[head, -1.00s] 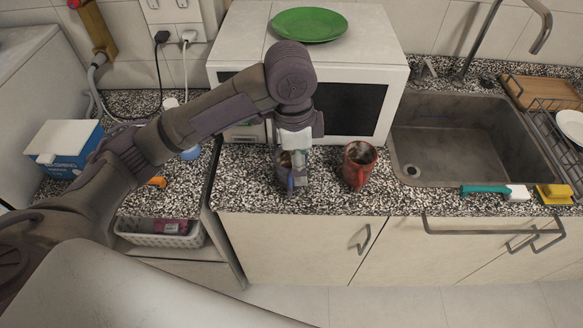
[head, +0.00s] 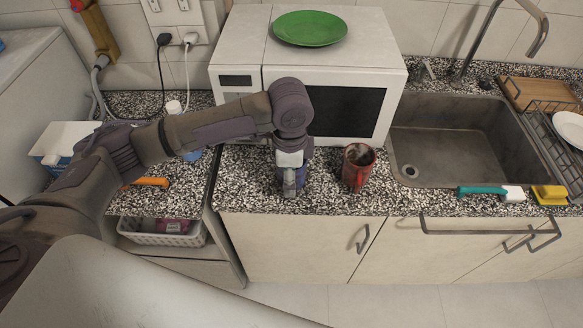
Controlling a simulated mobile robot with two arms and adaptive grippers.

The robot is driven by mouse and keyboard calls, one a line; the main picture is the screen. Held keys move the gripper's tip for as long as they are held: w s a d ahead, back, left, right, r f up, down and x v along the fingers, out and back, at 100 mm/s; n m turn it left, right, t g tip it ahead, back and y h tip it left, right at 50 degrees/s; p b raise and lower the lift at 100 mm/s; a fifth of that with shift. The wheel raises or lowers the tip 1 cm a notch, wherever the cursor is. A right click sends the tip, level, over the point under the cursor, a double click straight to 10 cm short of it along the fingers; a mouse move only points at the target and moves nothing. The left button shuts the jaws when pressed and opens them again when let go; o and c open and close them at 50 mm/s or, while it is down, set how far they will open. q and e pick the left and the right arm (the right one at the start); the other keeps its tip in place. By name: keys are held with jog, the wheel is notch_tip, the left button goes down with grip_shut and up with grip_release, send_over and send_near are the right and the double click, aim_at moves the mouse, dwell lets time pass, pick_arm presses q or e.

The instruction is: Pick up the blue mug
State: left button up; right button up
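The blue mug (head: 290,188) stands on the speckled counter in front of the microwave, mostly hidden behind and under my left gripper. My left gripper (head: 290,180) points straight down at the mug, with its fingers at the mug's upper part. Whether the fingers touch or close on the mug is too small and covered to tell. My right gripper is not in view.
A red mug (head: 358,168) stands close to the right of the blue mug. The white microwave (head: 245,105), with a green plate (head: 310,28) on top, is just behind. The sink (head: 470,140) is farther right. The counter's front edge is close in front.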

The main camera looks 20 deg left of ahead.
pick_arm(q)
jog(key=shift+f+p, duration=0.3)
jog(key=shift+f, duration=1.45)
jog(key=shift+d, duration=0.1)
grip_shut()
